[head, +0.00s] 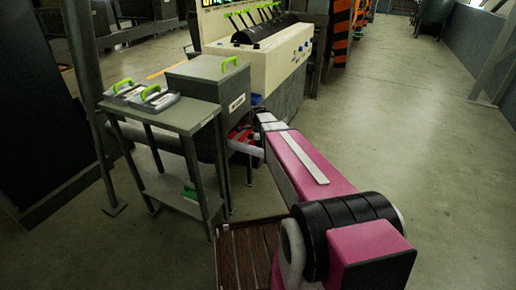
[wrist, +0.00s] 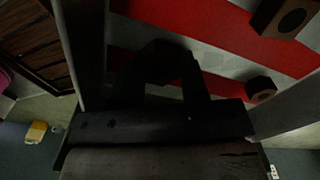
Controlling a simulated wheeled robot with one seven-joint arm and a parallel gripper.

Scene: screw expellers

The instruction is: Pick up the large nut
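In the wrist view a large dark hexagonal nut (wrist: 289,18) with a round hole lies at the top right, partly cut off by the frame edge. A smaller dark nut (wrist: 260,89) lies below it. Both are on a red and white striped surface (wrist: 230,35). My gripper (wrist: 166,62) shows as a dark silhouette left of both nuts, apart from them. In the head view my gripper and the nuts are hidden behind the grey box and my arm.
A grey table (head: 185,112) with green-handled items (head: 155,97) stands left of my arm. A grey box (head: 208,78) and a cream machine (head: 270,60) stand behind. A slatted brown surface (head: 245,255) is at the bottom. Open floor (head: 410,110) lies to the right.

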